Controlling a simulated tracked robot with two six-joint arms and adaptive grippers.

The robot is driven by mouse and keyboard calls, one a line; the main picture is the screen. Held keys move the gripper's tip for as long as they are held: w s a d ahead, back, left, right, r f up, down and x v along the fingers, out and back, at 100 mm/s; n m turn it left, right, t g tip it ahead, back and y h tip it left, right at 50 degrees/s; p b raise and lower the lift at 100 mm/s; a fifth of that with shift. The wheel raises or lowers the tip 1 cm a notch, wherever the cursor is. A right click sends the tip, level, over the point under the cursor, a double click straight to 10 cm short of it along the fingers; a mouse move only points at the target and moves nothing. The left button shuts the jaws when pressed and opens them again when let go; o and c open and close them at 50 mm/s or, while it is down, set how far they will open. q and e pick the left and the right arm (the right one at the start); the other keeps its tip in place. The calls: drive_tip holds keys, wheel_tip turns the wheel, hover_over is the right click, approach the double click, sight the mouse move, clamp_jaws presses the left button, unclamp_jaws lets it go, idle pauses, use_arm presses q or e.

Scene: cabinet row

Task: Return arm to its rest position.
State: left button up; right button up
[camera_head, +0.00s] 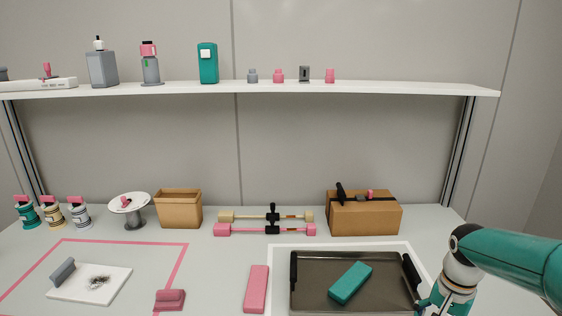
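My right arm (510,262) comes in from the right edge, with a teal link and a white and grey wrist bent downward. Its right gripper (428,304) is low at the bottom edge, beside the right end of the dark tray (300,290). Most of that gripper is cut off by the frame, and I cannot tell whether it is open or holds anything. My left arm and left gripper are not in view. A teal block (350,283) lies in the tray.
A pink bar (256,289) lies left of the tray. A white board (90,286) and a pink block (170,299) lie further left. An open brown box (179,208), clamps (265,229) and a closed carton (364,217) stand behind. A shelf (250,89) spans above.

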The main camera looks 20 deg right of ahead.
drive_tip(key=a+f+n+g+y+p, duration=0.1)
drive_tip(key=a+f+n+g, duration=0.15)
drive_tip(key=a+f, duration=0.65)
drive_tip(key=a+f+n+g+y+p, duration=0.1)
drive_tip(key=a+f+n+y, duration=0.15)
drive_tip(key=a+f, duration=0.6)
drive_tip(key=s+a+f+n+p, duration=0.15)
drive_tip(key=s+a+f, duration=0.25)
drive_tip(key=a, duration=0.5)
drive_tip(key=s+a+f+n, duration=0.3)
drive_tip(key=s+a+f, duration=0.1)
drive_tip(key=a, duration=0.5)
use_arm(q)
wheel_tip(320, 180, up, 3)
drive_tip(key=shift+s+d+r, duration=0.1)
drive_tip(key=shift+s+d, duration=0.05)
use_arm(e)
drive_tip(key=w+n+t, duration=0.1)
drive_tip(key=w+t, duration=0.1)
drive_tip(key=w+f+n+t, duration=0.1)
drive_tip(key=w+t, duration=0.1)
drive_tip(key=shift+w+a+f+y, duration=0.1)
drive_tip(key=shift+w+f+y, duration=0.05)
drive_tip(key=shift+y, duration=0.1)
